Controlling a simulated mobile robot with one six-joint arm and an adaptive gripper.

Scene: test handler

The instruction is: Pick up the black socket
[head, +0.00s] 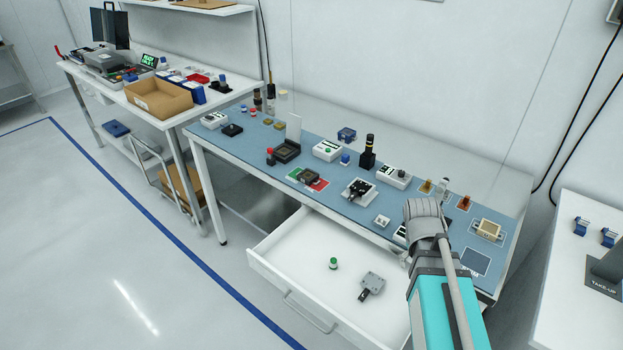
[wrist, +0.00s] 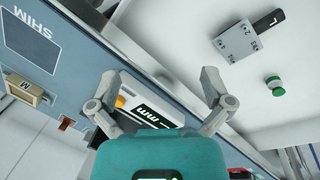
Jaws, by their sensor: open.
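My gripper (wrist: 160,76) is open and empty in the wrist view, its two grey fingers spread apart. It hangs over the bench's front edge, above a white device with a dark "mm" display (wrist: 152,112). I cannot tell for sure which thing is the black socket. A low black piece (head: 232,130) lies at the bench's left end. A dark socket with a brown middle and a raised pale lid (head: 286,151) stands left of centre. A black part sits on a white base (head: 357,191) nearer my arm.
An open white drawer (head: 265,257) juts from the blue-topped bench (head: 330,155). It holds a green-capped item (head: 333,263) and a grey block with a black handle (head: 371,285). A tall black post (head: 368,152) stands at the bench's back. A cardboard box (head: 158,98) sits on the left bench.

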